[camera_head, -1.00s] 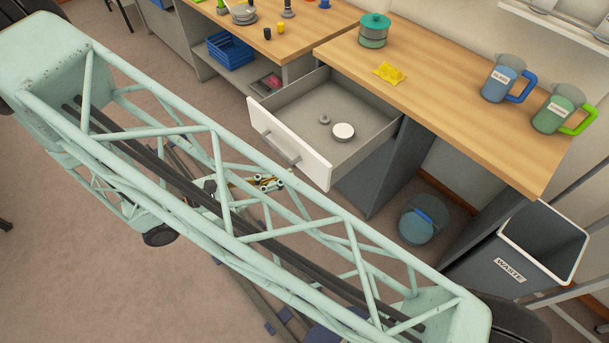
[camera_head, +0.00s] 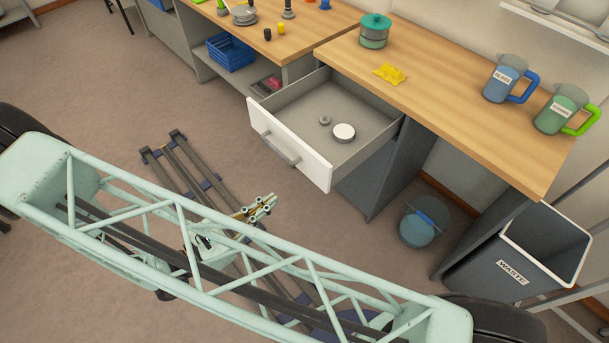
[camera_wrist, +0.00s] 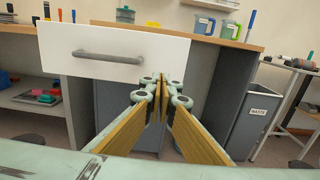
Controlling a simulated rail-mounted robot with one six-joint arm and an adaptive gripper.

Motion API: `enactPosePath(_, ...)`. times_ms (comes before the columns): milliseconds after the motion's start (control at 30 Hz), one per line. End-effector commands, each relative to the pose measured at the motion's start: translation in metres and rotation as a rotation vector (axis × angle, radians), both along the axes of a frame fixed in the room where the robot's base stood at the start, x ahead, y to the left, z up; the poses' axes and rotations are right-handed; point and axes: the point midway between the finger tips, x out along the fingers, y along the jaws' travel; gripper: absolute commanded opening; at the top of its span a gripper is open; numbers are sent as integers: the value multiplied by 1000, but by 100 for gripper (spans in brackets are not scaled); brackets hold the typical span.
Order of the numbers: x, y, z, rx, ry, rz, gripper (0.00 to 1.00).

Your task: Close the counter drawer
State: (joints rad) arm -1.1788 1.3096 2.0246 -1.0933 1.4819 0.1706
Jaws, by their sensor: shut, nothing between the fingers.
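The counter drawer (camera_head: 278,150) is pulled open, with its white front standing out from the wooden counter (camera_head: 440,95) and its grey handle (camera_head: 281,146) facing the open floor. A white round object (camera_head: 344,132) and a smaller grey one (camera_head: 325,119) lie inside it. My gripper (camera_head: 265,206) is in front of the drawer, apart from its front in the head view. In the wrist view, the drawer front (camera_wrist: 150,52) is ahead at upper left, and my shut, empty gripper (camera_wrist: 163,88) points toward the area near its lower right edge. The drawer's inside is hidden there.
A waste bin (camera_head: 510,270) stands at the right. A blue-grey round container (camera_head: 418,228) sits on the floor beneath the counter. A green pot (camera_head: 375,32), a yellow item (camera_head: 390,73) and two jugs (camera_head: 503,80) stand on the counter.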

Motion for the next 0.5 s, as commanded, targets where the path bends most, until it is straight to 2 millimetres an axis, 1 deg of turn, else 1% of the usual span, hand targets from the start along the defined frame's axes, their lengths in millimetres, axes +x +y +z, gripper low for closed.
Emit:
enactPosePath(267,1,-2,0,0,0,-1,0)
enactPosePath(500,9,-11,0,0,0,-3,0)
